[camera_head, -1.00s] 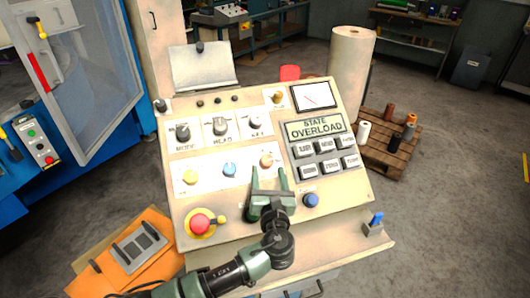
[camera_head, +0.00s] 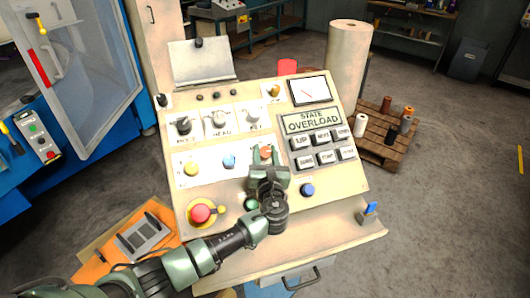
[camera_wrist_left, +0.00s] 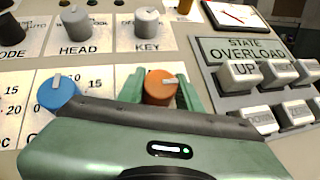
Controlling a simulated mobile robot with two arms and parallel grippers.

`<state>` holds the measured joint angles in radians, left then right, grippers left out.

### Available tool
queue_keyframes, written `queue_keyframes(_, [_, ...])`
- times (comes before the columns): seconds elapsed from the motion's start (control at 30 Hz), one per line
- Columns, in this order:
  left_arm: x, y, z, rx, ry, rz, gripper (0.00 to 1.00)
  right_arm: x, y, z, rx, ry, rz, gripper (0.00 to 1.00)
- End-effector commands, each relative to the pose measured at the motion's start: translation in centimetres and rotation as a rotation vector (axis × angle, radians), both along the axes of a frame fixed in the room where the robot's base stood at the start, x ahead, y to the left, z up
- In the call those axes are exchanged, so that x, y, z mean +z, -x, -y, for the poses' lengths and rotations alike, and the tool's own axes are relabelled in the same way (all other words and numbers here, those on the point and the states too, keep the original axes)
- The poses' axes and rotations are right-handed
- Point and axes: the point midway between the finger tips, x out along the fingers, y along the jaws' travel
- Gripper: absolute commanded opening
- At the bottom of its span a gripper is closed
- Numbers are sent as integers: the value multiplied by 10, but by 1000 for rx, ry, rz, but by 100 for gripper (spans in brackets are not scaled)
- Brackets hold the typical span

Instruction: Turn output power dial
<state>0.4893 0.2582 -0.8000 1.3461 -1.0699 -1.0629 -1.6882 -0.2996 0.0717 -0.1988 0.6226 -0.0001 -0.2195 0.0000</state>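An orange dial (camera_head: 266,152) with a pale pointer sits at the right end of the lower dial row on the sloped console. In the left wrist view the orange dial (camera_wrist_left: 160,87) has its pointer toward the right. My left gripper (camera_head: 267,156) reaches up the panel with one green finger on each side of this dial. In the left wrist view the gripper (camera_wrist_left: 161,92) is open around it, and I cannot tell whether the fingers touch it. The dial's label is hidden or unreadable. My right gripper is not in view.
A blue dial (camera_head: 229,161) and a yellow dial (camera_head: 191,167) lie left of the orange one. Grey HEAD (camera_head: 219,118) and KEY (camera_head: 253,116) knobs sit above. A display (camera_head: 313,121) reads STATE OVERLOAD. A red emergency button (camera_head: 201,213) and a blue button (camera_head: 307,189) are lower down.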

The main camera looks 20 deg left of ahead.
Motion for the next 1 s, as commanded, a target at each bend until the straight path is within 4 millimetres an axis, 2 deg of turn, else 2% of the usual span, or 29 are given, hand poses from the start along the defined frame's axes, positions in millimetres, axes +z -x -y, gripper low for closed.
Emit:
queue_keyframes(0.1, [-1, 0, -1, 3, 2, -1, 0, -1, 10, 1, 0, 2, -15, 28])
queue_keyframes(0.37, [-4, 0, 0, 51, 31, 18, 0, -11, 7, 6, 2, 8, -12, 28])
queue_keyframes(1.0, [-5, -1, 1, 451, 263, 182, 0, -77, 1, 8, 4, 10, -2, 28])
